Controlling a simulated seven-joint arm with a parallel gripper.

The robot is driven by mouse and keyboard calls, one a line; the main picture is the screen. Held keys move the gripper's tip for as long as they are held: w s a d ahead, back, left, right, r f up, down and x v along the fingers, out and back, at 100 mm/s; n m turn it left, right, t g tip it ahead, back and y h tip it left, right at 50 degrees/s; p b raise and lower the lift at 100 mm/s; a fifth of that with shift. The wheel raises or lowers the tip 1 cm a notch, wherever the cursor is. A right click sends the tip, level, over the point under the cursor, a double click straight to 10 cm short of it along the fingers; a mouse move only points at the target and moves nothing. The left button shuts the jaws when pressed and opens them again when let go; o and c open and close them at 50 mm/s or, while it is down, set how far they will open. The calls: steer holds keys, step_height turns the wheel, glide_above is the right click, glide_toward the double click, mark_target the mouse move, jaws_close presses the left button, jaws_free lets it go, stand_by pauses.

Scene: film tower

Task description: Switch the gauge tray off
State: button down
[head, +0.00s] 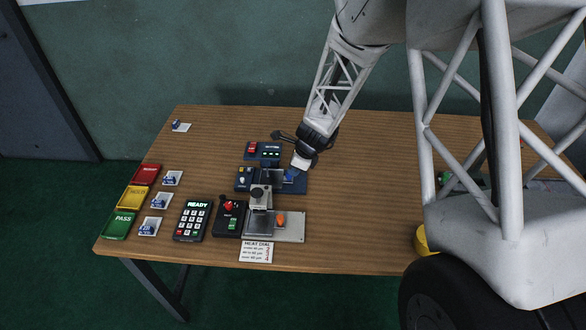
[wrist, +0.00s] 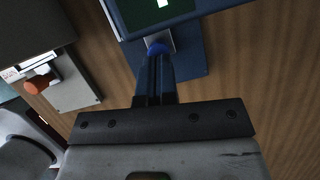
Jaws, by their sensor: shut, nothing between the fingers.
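A dark blue device (head: 244,180) with small yellow and white parts on its left and a grey block in its middle stands near the table's centre. I cannot tell for certain whether it is the gauge tray. My gripper (head: 293,174) is at its right end, pointing down. In the wrist view the shut fingers (wrist: 156,60) reach over a blue plate (wrist: 190,58), and a round blue knob (wrist: 158,48) shows right at their tips. I cannot tell whether they touch it. Above it a dark panel shows a bright green-white mark (wrist: 163,3).
Behind stands a blue box (head: 263,151) with a red switch and green lights. In front are a grey plate with an orange knob (head: 281,219), a red-knobbed black box (head: 229,215) and a READY keypad (head: 192,220). Colored trays (head: 133,198) line the left. The table's right middle is clear.

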steer(key=shift+s+d+f, duration=0.45)
steer(key=shift+s+d, duration=0.05)
steer(key=shift+d, duration=0.25)
steer(key=shift+d+r, duration=0.15)
steer(key=shift+d, duration=0.85)
steer(key=v, duration=1)
steer(key=shift+w+r, duration=0.3)
steer(key=shift+r, duration=0.05)
